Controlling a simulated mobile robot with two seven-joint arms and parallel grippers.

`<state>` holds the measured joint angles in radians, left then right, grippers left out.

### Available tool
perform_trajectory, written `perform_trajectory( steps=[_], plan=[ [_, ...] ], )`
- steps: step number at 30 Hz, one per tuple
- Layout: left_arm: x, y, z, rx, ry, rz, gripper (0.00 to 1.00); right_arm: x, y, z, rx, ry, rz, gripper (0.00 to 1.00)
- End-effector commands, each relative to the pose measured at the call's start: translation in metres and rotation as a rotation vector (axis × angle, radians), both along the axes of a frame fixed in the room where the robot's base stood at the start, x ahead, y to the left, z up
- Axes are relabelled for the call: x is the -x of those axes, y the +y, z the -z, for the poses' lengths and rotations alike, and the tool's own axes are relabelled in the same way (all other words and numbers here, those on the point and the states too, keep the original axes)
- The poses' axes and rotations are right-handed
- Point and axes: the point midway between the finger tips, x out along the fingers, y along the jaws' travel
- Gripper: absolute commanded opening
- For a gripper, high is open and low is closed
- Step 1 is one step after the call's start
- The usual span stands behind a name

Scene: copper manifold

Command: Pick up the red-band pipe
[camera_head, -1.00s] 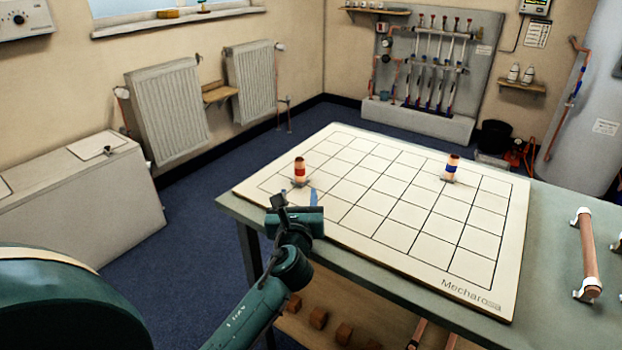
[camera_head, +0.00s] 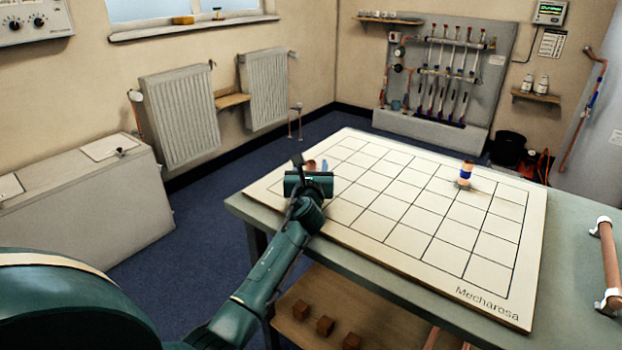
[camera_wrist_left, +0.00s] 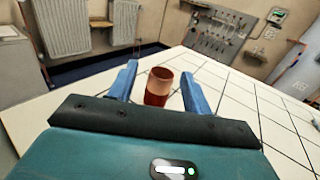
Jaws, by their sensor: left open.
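The red-band pipe (camera_wrist_left: 159,85) is a short copper piece standing upright on the white gridded board (camera_head: 480,270). In the head view only the top of the red-band pipe (camera_head: 310,164) shows; my gripper hides the rest. My left gripper (camera_head: 312,168) is open at the board's far left part. In the left wrist view the blue fingers of my left gripper (camera_wrist_left: 160,82) stand on either side of the pipe, with gaps visible on both sides. My right gripper is not in view.
A blue-band pipe (camera_head: 466,171) stands upright on the board's far right part. A copper pipe in white clips (camera_head: 609,255) lies on the green table (camera_head: 570,260) at the right. Several wooden blocks (camera_head: 325,325) sit on the shelf below. The board's middle is clear.

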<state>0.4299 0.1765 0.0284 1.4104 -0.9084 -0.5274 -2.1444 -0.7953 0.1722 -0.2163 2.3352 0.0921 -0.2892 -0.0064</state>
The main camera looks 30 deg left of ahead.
Motion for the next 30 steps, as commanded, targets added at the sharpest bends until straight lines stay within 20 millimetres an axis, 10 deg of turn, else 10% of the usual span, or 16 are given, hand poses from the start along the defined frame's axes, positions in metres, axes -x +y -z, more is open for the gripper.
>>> perform_trajectory(
  steps=[9, 30],
  plan=[
    [-0.0049, 0.0024, -0.0002, 0.001, 0.0, 0.001, 0.49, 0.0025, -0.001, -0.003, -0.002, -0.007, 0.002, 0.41],
    [-0.0047, 0.0023, -0.0008, 0.0, -0.001, 0.001, 0.0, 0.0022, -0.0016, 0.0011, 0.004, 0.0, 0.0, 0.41]
  ],
)
